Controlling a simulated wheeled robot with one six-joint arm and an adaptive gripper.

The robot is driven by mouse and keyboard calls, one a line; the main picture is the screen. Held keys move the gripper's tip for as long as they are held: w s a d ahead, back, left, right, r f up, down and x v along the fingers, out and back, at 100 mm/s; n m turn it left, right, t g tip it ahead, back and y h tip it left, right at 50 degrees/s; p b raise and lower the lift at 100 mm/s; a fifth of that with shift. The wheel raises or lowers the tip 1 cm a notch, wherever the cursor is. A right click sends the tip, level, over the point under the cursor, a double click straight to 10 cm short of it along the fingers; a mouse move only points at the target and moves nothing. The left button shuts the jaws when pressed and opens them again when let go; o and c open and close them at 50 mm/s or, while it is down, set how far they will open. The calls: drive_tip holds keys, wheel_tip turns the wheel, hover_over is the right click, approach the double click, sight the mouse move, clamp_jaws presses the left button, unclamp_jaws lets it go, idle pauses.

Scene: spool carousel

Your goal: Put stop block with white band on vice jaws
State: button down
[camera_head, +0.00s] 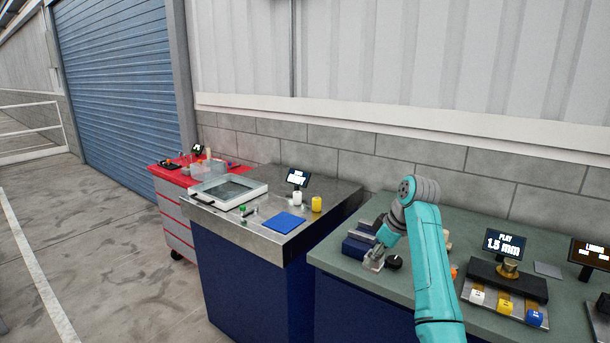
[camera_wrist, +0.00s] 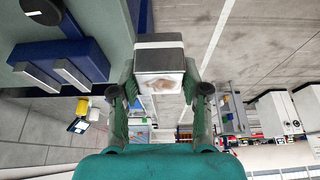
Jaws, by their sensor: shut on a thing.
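The stop block with white band (camera_wrist: 158,59) is a dark grey block with a pale band across it. My gripper (camera_wrist: 159,82) is shut on it, with one finger on each side in the wrist view. The blue vice (camera_head: 358,246) stands on the green bench just left of my gripper in the head view. In the wrist view the vice (camera_wrist: 88,58) is at the upper left, with two bare metal vice jaws (camera_wrist: 70,74) and a gap between them. The block is apart from the jaws, to their right in that view. In the head view the block is small and hard to make out.
The green bench (camera_head: 400,285) holds a dark round thing (camera_head: 394,262) by my gripper. At its right are a display reading 1.5 mm (camera_head: 505,243) and a rack with white, yellow and blue blocks (camera_head: 503,306). A steel-topped bench (camera_head: 262,235) stands left, across a gap.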

drive_tip(key=s+f+m+h, duration=0.1)
drive_tip(key=s+f+m, duration=0.2)
drive_tip(key=s+f, duration=0.55)
drive_tip(key=s+f+m+t+h, duration=0.1)
drive_tip(key=s+f+m, duration=0.15)
drive_tip(key=f, duration=1.15)
drive_tip(key=s+f+m+h, duration=0.1)
drive_tip(key=s+f+m, duration=0.2)
drive_tip(key=s+f, duration=0.6)
drive_tip(key=s+f+m, duration=0.2)
drive_tip(key=s+f, duration=0.6)
drive_tip(key=s, duration=0.1)
drive_tip(key=shift+f+t+h, duration=0.15)
drive_tip(key=shift+t+h, duration=0.25)
drive_tip(key=shift+s, duration=0.15)
